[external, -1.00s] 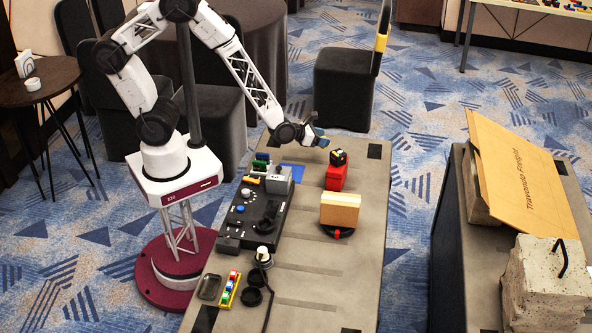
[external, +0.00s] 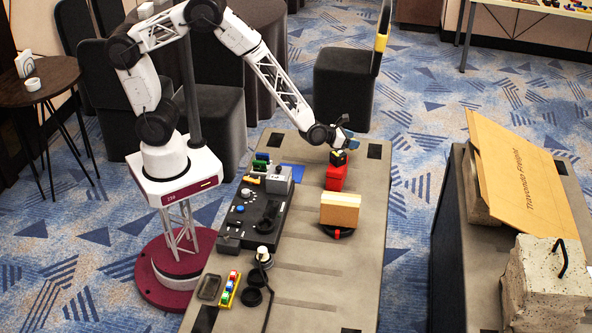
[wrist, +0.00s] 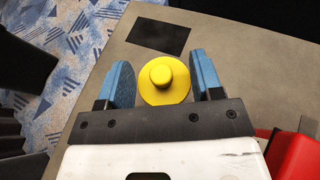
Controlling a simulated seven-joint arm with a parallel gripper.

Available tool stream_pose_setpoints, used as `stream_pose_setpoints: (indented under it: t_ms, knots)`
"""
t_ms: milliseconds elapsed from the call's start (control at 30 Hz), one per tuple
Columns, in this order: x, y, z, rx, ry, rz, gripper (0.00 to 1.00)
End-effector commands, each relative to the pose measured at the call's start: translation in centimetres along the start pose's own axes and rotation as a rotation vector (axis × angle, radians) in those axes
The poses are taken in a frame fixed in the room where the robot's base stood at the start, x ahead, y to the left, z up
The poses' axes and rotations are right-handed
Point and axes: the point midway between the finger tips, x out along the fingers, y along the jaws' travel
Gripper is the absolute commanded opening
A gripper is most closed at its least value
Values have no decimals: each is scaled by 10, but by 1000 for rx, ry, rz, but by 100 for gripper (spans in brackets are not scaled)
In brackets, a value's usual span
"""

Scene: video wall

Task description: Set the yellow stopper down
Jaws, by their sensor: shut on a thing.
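The yellow stopper (wrist: 164,80) is a round disc with a raised knob. In the wrist view it sits between the two blue fingers of my gripper (wrist: 163,82), which is shut on it. In the external view my gripper (external: 346,137) is over the far end of the grey-brown table (external: 300,290), just beyond the red block. The stopper cannot be made out there. Its height above the table is hard to tell.
A dark control panel (external: 255,212) lies left. A black patch (wrist: 159,38) marks clear tabletop beyond the stopper.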

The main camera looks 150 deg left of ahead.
Motion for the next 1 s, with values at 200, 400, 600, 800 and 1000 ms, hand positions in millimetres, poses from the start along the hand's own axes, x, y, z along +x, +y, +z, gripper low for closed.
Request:
stream_pose_setpoints:
  t_ms: [200, 400, 600, 800, 1000]
  knots:
    - [26, -7, 7, 0, 0, 1, 38]
    - [36, -10, 11, 0, 0, 1, 38]
    - [37, -11, 11, 0, 0, 0, 38]
    - [38, -11, 9, 0, 0, 0, 38]
    - [44, -10, -9, 1, 2, 0, 38]
